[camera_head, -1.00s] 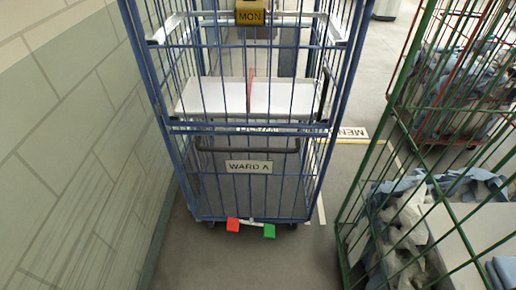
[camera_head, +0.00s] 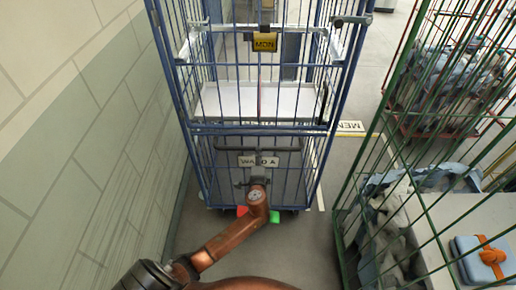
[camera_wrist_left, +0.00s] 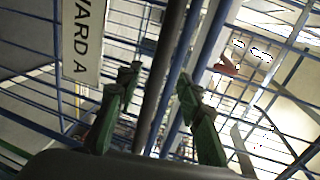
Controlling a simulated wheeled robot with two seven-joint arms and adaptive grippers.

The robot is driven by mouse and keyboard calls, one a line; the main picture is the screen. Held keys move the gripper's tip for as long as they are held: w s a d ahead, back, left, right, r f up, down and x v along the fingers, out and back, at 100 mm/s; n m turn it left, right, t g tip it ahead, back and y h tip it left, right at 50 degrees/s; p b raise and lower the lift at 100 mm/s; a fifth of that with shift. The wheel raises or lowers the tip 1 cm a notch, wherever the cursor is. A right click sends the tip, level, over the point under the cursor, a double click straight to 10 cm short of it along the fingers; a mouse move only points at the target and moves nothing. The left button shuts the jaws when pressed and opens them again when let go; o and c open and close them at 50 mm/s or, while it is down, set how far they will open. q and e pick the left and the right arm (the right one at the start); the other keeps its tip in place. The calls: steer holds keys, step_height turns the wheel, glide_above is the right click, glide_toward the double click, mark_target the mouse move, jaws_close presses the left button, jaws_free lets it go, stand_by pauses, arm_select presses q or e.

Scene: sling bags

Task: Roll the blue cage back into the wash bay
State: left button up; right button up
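My left gripper (camera_head: 254,182) is at the cage front, just below the plate. In the left wrist view its green fingers (camera_wrist_left: 158,80) are apart, on either side of the dark bar, with gaps visible. A red pedal (camera_head: 242,211) and a green pedal (camera_head: 274,216) sit low on the cage. My right gripper is out of view.
A green cage (camera_head: 352,212) with grey-blue cloth and a blue box with an orange bow (camera_head: 484,258) stands close on the right. A red cage (camera_head: 392,98) stands behind it. The tiled wall (camera_head: 75,130) runs close along the left.

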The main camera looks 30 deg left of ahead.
arm_select(q)
steer(key=x, duration=0.5)
steer(key=shift+w+a+f+b, duration=0.2)
steer(key=shift+w+b, duration=0.1)
steer(key=shift+b, duration=0.1)
steer(key=shift+c, duration=0.3)
jaws_close()
